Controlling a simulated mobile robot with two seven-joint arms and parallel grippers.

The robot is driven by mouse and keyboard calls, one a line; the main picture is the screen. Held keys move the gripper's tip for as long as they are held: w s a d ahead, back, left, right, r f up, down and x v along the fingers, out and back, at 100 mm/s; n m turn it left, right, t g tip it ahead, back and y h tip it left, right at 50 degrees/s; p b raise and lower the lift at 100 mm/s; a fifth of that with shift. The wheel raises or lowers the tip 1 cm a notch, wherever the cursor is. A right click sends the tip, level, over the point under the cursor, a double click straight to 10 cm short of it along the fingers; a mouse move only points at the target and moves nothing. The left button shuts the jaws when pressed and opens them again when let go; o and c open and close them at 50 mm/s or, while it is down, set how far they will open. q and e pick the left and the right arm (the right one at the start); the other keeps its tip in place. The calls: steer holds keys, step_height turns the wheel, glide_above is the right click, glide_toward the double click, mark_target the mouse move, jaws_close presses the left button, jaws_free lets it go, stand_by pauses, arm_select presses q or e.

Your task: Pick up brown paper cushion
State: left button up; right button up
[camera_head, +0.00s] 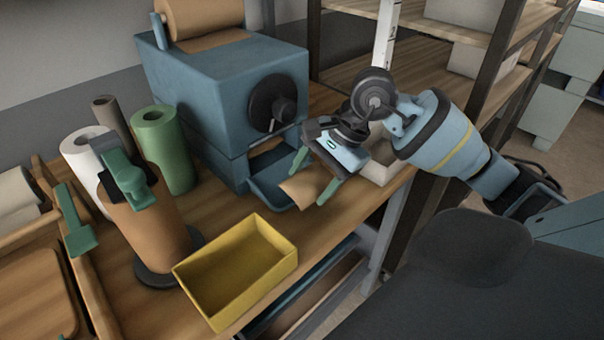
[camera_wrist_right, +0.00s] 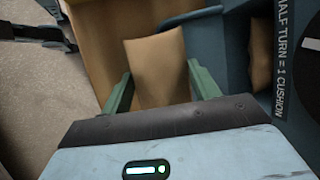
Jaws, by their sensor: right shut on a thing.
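The brown paper cushion (camera_head: 298,190) is at the mouth of the blue dispenser's lower tray (camera_head: 268,188). My right gripper (camera_head: 312,184) is shut on it, with one green finger on each side. In the right wrist view the cushion (camera_wrist_right: 157,68) stands between the two green fingertips (camera_wrist_right: 160,88), and its lower end is hidden behind the gripper body. The blue dispenser (camera_head: 225,95) has a black round crank on its front.
A yellow open bin (camera_head: 240,268) stands empty at the bench's front edge. A brown paper roll (camera_head: 150,225) on a black base, a green roll (camera_head: 163,150) and a white roll (camera_head: 85,155) stand to the left. Shelving (camera_head: 440,60) rises behind my right arm.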

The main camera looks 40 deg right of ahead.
arm_select(q)
step_height(320, 180, up, 6)
steer(key=w+t+p, duration=0.1)
steer(key=w+p, duration=0.1)
steer(key=p, duration=0.3)
steer(key=shift+w+a+f, duration=0.15)
steer(key=shift+w+f, duration=0.05)
steer(key=shift+w, duration=0.2)
arm_select(e)
steer(key=s+d, duration=0.1)
steer(key=s, duration=1.4)
arm_select(q)
steer(key=w+r+t+p, duration=0.2)
steer(key=w+r+p, duration=0.3)
steer(key=r, duration=0.3)
steer(key=shift+w+r, duration=0.15)
steer(key=shift+w, duration=0.65)
arm_select(e)
step_height(320, 180, up, 12)
steer(key=shift+f, duration=0.15)
